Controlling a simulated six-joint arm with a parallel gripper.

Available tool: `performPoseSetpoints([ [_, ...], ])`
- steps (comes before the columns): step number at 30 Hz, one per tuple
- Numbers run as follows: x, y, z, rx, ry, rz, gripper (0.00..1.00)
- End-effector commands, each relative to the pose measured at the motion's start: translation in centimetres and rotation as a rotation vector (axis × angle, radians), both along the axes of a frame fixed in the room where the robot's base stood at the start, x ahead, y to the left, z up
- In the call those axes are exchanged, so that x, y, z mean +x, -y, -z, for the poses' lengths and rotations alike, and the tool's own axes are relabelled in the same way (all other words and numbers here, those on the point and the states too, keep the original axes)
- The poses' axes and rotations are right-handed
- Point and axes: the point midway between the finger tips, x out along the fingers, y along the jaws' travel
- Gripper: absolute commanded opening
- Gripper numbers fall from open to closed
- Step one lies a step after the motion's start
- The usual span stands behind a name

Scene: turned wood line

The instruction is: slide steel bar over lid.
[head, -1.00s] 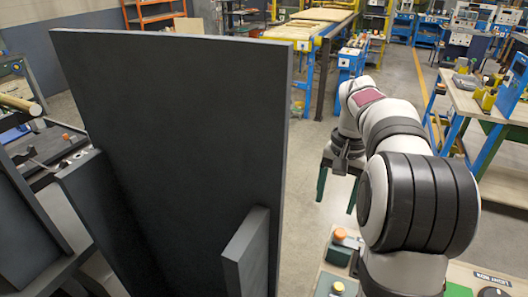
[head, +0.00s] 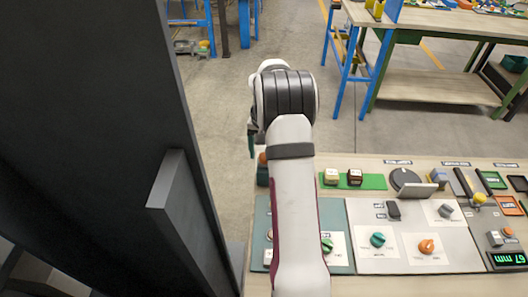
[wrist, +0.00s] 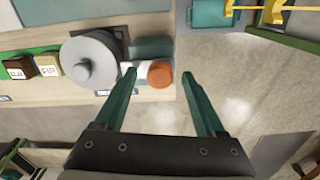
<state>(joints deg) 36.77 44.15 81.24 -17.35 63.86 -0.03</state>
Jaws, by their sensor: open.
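A round grey disc with a raised centre knob (wrist: 92,64), which looks like a lid, shows on the bench in the wrist view, left of my fingers. My arm hides that spot in the head view. My gripper (wrist: 158,74) is open and empty. Its two green fingers point toward the bench edge, with an orange knob (wrist: 160,74) showing between them. I cannot tell how far above it they are. In the head view only a bit of green finger shows past my arm.
The bench (head: 455,165) holds a cream block (head: 331,176) and a brown block (head: 354,177) on a green mat, plus panels with a green knob (head: 378,240) and an orange knob (head: 427,246). Tall dark panels (head: 90,130) fill the left.

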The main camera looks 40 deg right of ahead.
Motion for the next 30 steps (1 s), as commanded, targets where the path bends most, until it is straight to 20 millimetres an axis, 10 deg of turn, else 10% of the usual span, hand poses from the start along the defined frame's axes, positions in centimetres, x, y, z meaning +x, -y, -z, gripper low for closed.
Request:
performPoseSetpoints([
  [7,-0.01,-0.01,0.08,0.0,0.0,0.0,0.7],
  [19,-0.01,-0.01,0.05,0.0,0.0,-0.001,0.0],
  [30,0.0,-0.01,0.03,0.0,0.0,-0.001,0.0],
])
